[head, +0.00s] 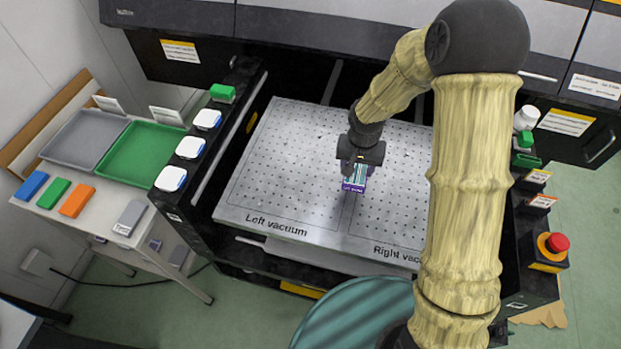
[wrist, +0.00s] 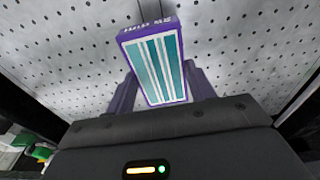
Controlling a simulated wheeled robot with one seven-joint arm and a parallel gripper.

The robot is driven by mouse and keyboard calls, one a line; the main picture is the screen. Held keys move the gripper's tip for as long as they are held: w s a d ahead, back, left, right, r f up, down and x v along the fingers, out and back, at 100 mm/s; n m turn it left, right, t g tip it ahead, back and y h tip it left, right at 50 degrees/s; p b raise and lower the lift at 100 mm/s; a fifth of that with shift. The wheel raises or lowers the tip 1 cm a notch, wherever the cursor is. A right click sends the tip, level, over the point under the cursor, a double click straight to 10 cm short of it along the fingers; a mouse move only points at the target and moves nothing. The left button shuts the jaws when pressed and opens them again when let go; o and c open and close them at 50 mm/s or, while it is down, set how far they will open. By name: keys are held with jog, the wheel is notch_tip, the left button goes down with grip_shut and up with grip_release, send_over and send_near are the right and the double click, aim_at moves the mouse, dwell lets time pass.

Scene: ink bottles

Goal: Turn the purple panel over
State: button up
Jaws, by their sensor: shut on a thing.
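The purple panel (head: 355,176) is a small block with a purple edge bearing white text and a face with teal and white stripes. My gripper (head: 358,162) is shut on it over the middle of the perforated vacuum table (head: 290,150). In the wrist view the panel (wrist: 155,65) stands out beyond the two fingers (wrist: 160,92), which flank its sides. Its striped face is turned toward the wrist camera. Its opposite face is hidden. I cannot tell whether it touches the table.
Lettering marks the table's left and right vacuum sides. A side bench holds a grey tray (head: 82,140), a green tray (head: 140,155) and coloured blocks (head: 77,200). A red emergency button (head: 556,243) stands at right. Much of the table is clear.

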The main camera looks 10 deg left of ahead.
jog(key=w+d+f, duration=0.1)
jog(key=d, duration=0.3)
jog(key=d+f, duration=0.1)
jog(key=d, duration=0.4)
jog(key=w+d+f, duration=0.1)
jog(key=d+f, duration=0.1)
jog(key=d, duration=0.2)
jog(key=shift+w+d, duration=0.3)
jog(key=shift+d, duration=0.1)
jog(key=shift+r, duration=0.1)
